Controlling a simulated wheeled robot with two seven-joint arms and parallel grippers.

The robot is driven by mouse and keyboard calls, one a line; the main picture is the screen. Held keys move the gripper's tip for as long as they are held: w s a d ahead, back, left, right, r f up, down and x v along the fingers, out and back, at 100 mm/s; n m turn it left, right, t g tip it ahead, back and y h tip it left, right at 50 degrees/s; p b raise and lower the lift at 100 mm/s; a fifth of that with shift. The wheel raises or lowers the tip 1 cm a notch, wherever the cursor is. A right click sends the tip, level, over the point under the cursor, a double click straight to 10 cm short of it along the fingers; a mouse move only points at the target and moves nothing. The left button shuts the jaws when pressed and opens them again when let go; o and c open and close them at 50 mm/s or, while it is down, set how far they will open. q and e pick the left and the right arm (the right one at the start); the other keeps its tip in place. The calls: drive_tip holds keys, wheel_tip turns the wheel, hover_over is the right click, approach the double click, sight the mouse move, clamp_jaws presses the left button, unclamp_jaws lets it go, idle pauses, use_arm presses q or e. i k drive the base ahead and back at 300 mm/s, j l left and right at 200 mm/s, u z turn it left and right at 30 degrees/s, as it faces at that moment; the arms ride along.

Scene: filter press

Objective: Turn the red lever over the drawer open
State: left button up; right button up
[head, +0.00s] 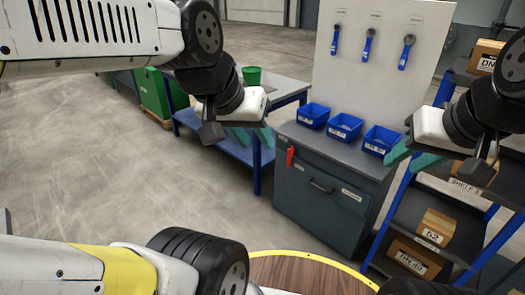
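The red lever (290,156) is a small handle on the upper left of the dark grey cabinet's front and hangs roughly downward. The drawer (322,187) is below and to the right of it, with a dark bar handle; its front looks flush with the cabinet. My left gripper (257,131) is up and left of the lever in the picture, its teal fingers apart, touching nothing visible. My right gripper (408,160) is to the right, in front of the shelf side, with its teal fingers apart and nothing seen between them. Both grippers are clear of the lever.
Several blue bins (345,127) stand on the cabinet top, below a white panel (340,75) with hanging blue-handled tools. A blue workbench (225,148) is behind left. A shelf rack with boxes (436,227) is right. The floor (150,190) at left is clear.

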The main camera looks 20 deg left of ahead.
sight(290, 152)
drive_tip(key=u, duration=0.3)
drive_tip(key=i+j+z, duration=0.25)
drive_tip(key=i+j, duration=0.2)
drive_tip(key=i+j+z, duration=0.2)
drive_tip(key=i+j, duration=0.25)
drive_tip(key=i+j+z, duration=0.25)
drive_tip(key=i+j, duration=0.15)
drive_tip(key=j, duration=0.3)
